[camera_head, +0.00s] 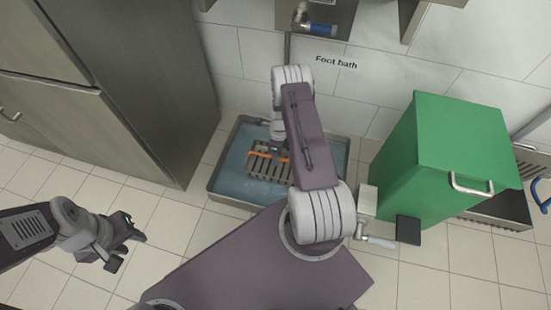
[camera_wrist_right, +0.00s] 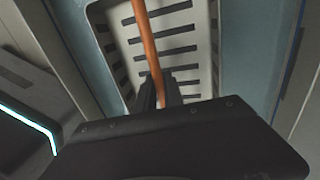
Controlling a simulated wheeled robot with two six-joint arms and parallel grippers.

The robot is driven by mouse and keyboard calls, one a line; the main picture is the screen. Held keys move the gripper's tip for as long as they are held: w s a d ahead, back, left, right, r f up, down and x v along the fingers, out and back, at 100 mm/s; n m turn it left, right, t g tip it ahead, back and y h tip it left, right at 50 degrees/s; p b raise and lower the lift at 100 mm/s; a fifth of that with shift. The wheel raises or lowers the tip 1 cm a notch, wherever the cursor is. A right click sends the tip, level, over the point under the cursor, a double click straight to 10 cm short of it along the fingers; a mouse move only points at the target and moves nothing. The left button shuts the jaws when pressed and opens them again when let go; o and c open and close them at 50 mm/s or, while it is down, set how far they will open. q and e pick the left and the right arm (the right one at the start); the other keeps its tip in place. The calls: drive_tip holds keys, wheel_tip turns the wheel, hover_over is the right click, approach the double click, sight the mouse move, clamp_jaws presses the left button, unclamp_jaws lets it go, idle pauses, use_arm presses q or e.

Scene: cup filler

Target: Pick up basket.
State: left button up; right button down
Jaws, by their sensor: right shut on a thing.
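The basket (camera_head: 262,170) is grey and slotted with orange handles. It sits in the foot bath (camera_head: 230,180), a metal tray of bluish water on the floor by the wall. In the right wrist view the slotted basket (camera_wrist_right: 180,50) fills the middle, with an orange handle (camera_wrist_right: 147,45) across it. My right gripper (camera_wrist_right: 160,92) has its two dark fingers closed around that handle. In the head view my right arm hides the right gripper and part of the basket. My left gripper (camera_head: 128,250) is open and empty, above the floor at lower left.
A green bin (camera_head: 440,150) with a metal handle stands right of the foot bath. A tall metal cabinet (camera_head: 150,90) stands to its left. A tap with a blue part (camera_head: 320,29) is on the wall above. Tiled floor (camera_head: 160,215) is free between cabinet and foot bath.

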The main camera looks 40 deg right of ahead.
drive_tip(key=s+d+r+p, duration=0.4)
drive_tip(key=s+r+p, duration=0.2)
drive_tip(key=s, duration=0.4)
drive_tip(key=shift+s+r+p, duration=0.3)
drive_tip(key=shift+p, duration=0.1)
